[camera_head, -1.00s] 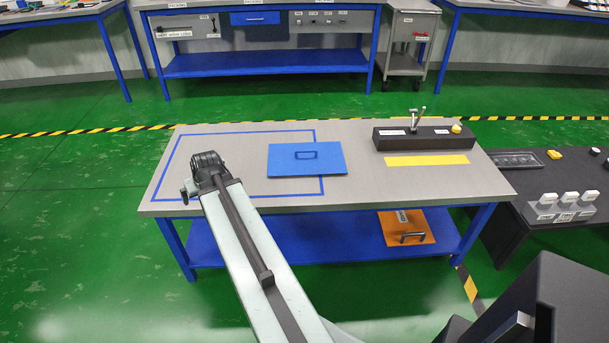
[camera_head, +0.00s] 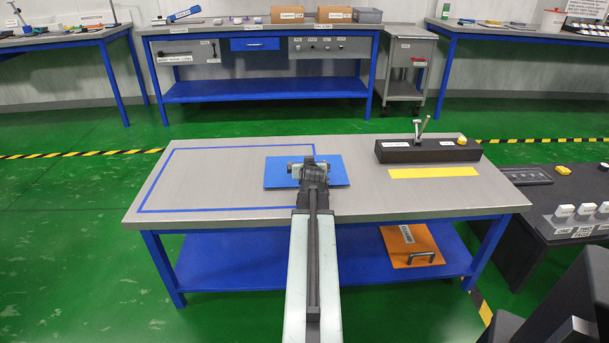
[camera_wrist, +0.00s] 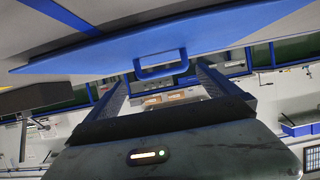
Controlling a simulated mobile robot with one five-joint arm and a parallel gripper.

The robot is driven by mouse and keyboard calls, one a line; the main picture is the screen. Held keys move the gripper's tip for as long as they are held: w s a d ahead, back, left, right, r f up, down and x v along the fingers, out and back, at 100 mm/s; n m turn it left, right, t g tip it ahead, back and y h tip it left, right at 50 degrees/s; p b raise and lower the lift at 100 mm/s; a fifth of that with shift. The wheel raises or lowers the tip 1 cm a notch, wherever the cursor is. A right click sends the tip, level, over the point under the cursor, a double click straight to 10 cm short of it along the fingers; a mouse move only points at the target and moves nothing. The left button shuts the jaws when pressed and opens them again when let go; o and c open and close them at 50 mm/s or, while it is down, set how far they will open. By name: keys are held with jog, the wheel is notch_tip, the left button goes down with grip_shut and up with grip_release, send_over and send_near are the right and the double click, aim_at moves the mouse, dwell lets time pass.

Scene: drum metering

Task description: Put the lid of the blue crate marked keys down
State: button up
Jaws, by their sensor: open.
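A flat blue lid (camera_head: 335,174) lies on the grey table in the head view, across the right side of the blue taped outline. In the wrist view the lid (camera_wrist: 110,55) fills the upper part, with its blue loop handle (camera_wrist: 162,66) facing the fingers. My gripper (camera_head: 308,167) is in front of the lid's middle in the head view and hides the handle there. In the wrist view my open gripper (camera_wrist: 163,80) has a finger to each side of the handle, with nothing gripped. No crate body marked keys can be made out.
A black control box (camera_head: 425,150) with a lever stands at the table's right, behind a yellow strip (camera_head: 433,172). An orange lid (camera_head: 408,246) lies on the lower shelf. A blue drawer (camera_head: 254,44) is under the back bench. The table's left part is clear.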

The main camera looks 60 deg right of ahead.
jog(key=b+x, duration=0.1)
jog(key=x, duration=0.1)
jog(key=b+x, duration=0.1)
jog(key=x, duration=0.2)
jog(key=shift+w+a+f, duration=0.1)
jog(key=shift+a+f, duration=0.05)
jog(key=shift+f, duration=0.25)
jog(key=shift+a+r, duration=0.1)
jog(key=c, duration=1.9)
jog(key=shift+r, duration=0.15)
